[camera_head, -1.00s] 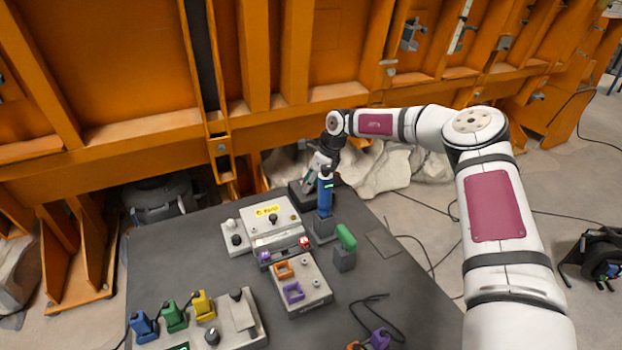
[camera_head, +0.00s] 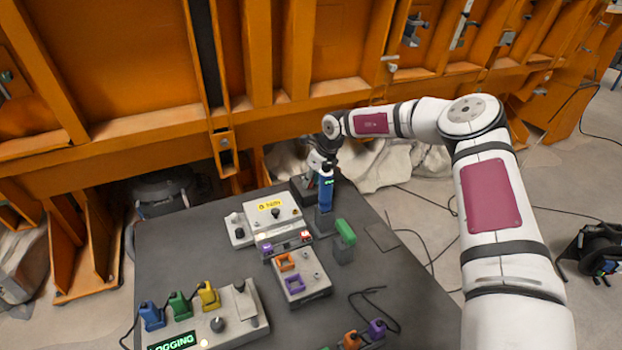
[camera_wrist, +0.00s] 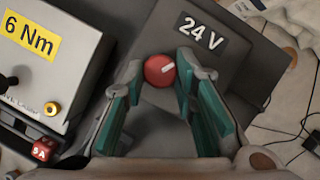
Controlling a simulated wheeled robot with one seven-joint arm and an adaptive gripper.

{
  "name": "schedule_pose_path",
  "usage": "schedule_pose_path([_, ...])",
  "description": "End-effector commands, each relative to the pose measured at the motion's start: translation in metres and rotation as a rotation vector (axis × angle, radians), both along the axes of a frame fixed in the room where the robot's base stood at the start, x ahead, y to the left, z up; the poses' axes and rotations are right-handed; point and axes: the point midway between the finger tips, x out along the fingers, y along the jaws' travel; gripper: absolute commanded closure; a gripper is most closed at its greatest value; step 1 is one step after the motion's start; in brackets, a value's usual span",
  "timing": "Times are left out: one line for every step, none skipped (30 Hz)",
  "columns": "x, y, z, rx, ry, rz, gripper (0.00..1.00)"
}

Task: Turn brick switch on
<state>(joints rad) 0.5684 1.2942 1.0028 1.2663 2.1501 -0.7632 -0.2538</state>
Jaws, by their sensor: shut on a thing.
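The brick is a dark grey box with a "24 V" label (camera_wrist: 202,33) in the wrist view. A round red knob (camera_wrist: 157,74), its switch, sits at the box's near edge, with a white mark pointing right and slightly up. My gripper (camera_wrist: 160,69) has its teal fingers on both sides of the knob and is shut on it. In the head view the dark box (camera_head: 300,190) stands at the table's far edge, partly hidden by my gripper (camera_head: 312,178). The knob cannot be seen there.
A blue handheld device (camera_head: 326,194) stands upright close to my gripper. A white "6 Nm" unit (camera_wrist: 62,62) is just left of the box. A green-handled block (camera_head: 344,240), a socket module (camera_head: 301,281) and a plug panel (camera_head: 240,318) stand nearer.

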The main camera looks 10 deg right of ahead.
Motion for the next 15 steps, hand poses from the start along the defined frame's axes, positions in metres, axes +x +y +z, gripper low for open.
schedule_pose_path([0.0002, 0.0008, -0.0004, 0.001, 0.0, 0.0, 1.0])
schedule_pose_path([0.0002, 0.0008, -0.0004, 0.001, 0.0, 0.0, 1.0])
schedule_pose_path([0.0003, 0.0008, -0.0004, 0.001, 0.0, 0.0, 0.67])
schedule_pose_path([0.0002, 0.0007, -0.0003, 0.001, 0.0, 0.0, 0.61])
schedule_pose_path([0.0002, 0.0007, -0.0003, 0.001, 0.0, 0.0, 0.54])
schedule_pose_path([0.0002, 0.0007, -0.0003, 0.001, 0.0, 0.001, 0.54])
schedule_pose_path([0.0002, 0.0006, -0.0002, 0.001, 0.0, 0.001, 0.54])
schedule_pose_path([0.0002, 0.0006, -0.0002, 0.0, -0.001, 0.001, 0.54])
schedule_pose_path([0.0002, 0.0004, -0.0002, 0.0, -0.001, 0.001, 0.54])
schedule_pose_path([0.0002, 0.0004, -0.0002, 0.0, -0.001, 0.001, 0.54])
schedule_pose_path([0.0002, 0.0003, -0.0002, 0.0, -0.001, 0.001, 0.54])
schedule_pose_path([0.0002, 0.0003, -0.0001, 0.0, -0.001, 0.001, 0.54])
schedule_pose_path([0.0002, 0.0001, 0.0, 0.0, -0.001, 0.001, 0.54])
schedule_pose_path([0.0001, 0.0, 0.0004, 0.0, -0.001, 0.001, 0.54])
schedule_pose_path([-0.0001, -0.0004, 0.0016, 0.0, -0.001, 0.001, 0.54])
